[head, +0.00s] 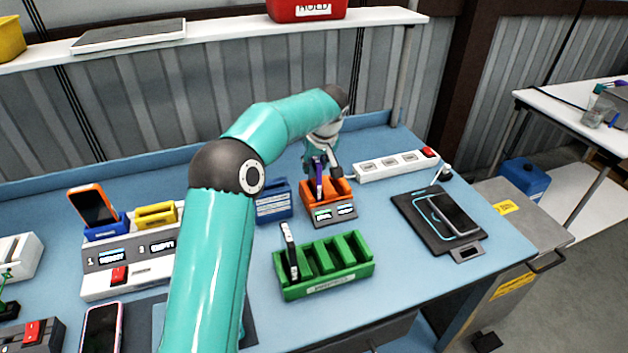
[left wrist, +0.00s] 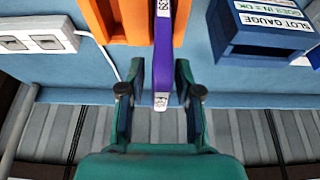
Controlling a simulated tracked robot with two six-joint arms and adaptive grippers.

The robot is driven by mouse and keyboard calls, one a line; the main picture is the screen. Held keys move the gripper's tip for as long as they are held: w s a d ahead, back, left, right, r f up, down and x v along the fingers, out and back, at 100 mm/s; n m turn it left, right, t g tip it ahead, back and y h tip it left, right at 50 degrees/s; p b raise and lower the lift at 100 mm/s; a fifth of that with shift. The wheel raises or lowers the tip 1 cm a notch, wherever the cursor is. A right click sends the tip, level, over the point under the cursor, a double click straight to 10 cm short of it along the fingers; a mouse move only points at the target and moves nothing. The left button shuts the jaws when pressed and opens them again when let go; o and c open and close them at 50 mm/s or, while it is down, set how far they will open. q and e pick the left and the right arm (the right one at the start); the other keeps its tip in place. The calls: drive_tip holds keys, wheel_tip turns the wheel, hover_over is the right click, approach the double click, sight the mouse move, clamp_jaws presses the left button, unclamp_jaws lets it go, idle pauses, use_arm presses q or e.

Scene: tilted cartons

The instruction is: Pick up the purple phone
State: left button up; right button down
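The purple phone (head: 319,182) stands on edge in a slot of the orange holder (head: 342,188), which has small displays on its front. In the left wrist view the phone (left wrist: 162,50) is a thin purple bar with white labels, beside the orange holder wall (left wrist: 103,18). My left gripper (head: 322,165) is at the top of the phone. Its two fingers (left wrist: 160,88) are on either side of the phone's near end, with a narrow gap showing on each side. It is open. My right gripper is not in view.
A green rack (head: 325,280) with one dark phone stands in front, and a blue slot gauge (head: 272,204) stands left of the holder. A white power strip (head: 395,166) lies behind right. A black pad (head: 425,225) with a phone lies right. My left arm covers the bench middle.

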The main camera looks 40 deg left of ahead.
use_arm(q)
clamp_jaws()
drive_tip(key=shift+r, duration=0.15)
drive_tip(key=shift+w+r, duration=0.1)
drive_tip(key=shift+r, duration=0.3)
wheel_tip(320, 180, up, 10)
drive_tip(key=shift+p, duration=0.95)
wheel_tip(320, 180, up, 9)
drive_tip(key=p, duration=0.5)
